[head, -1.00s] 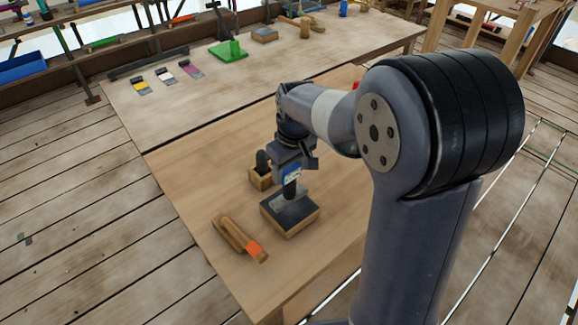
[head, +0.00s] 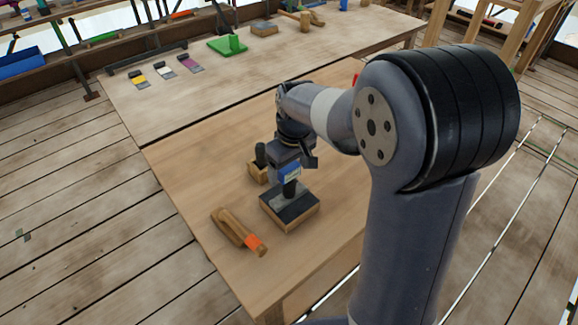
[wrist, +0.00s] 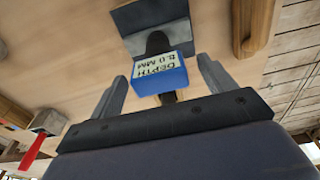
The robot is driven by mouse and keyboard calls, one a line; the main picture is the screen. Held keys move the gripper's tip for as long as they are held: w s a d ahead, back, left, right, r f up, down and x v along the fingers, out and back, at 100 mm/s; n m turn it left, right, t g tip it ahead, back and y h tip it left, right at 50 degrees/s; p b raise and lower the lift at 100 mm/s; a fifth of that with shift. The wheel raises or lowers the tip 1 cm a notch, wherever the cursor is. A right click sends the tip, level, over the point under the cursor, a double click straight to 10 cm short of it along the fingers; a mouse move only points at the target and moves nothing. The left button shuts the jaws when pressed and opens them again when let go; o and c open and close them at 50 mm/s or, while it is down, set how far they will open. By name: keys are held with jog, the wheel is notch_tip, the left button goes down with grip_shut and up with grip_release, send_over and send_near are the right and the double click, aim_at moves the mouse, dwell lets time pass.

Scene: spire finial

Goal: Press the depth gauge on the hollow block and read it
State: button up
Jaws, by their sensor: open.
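The hollow block (head: 303,217) is a squat wooden block with a dark top, on the near table. The depth gauge (head: 290,172) has a blue body and a black lower part, and stands upright over the block. In the wrist view the gauge (wrist: 168,80) shows a label reading "DEPTH 8.0 MM", with the block's dark top (wrist: 150,14) beyond it. My gripper (wrist: 163,78) is open, with one finger on each side of the gauge and gaps between. In the head view my gripper (head: 291,160) is just above the block; its fingers are mostly hidden.
A wooden tool with an orange band (head: 236,229) lies left of the block. A small wooden holder with a black knob (head: 259,166) stands behind it. A far table (head: 180,105) carries a green piece (head: 229,45) and several small items. The near table's right side is largely clear.

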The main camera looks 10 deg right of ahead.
notch_tip(320, 180, up, 11)
jog(key=s, duration=0.1)
jog(key=shift+d+f, duration=0.15)
jog(key=shift+d, duration=0.2)
jog(key=shift+f, duration=0.1)
jog(key=f, duration=0.7)
jog(key=w+f, duration=0.1)
jog(key=f, duration=0.2)
jog(key=shift+a+f, duration=0.35)
jog(key=shift+a, duration=0.05)
notch_tip(320, 180, up, 3)
jog(key=shift+f+p, duration=0.15)
jog(key=shift+p, duration=0.85)
jog(key=shift+r+p, duration=0.35)
jog(key=shift+r, duration=0.3)
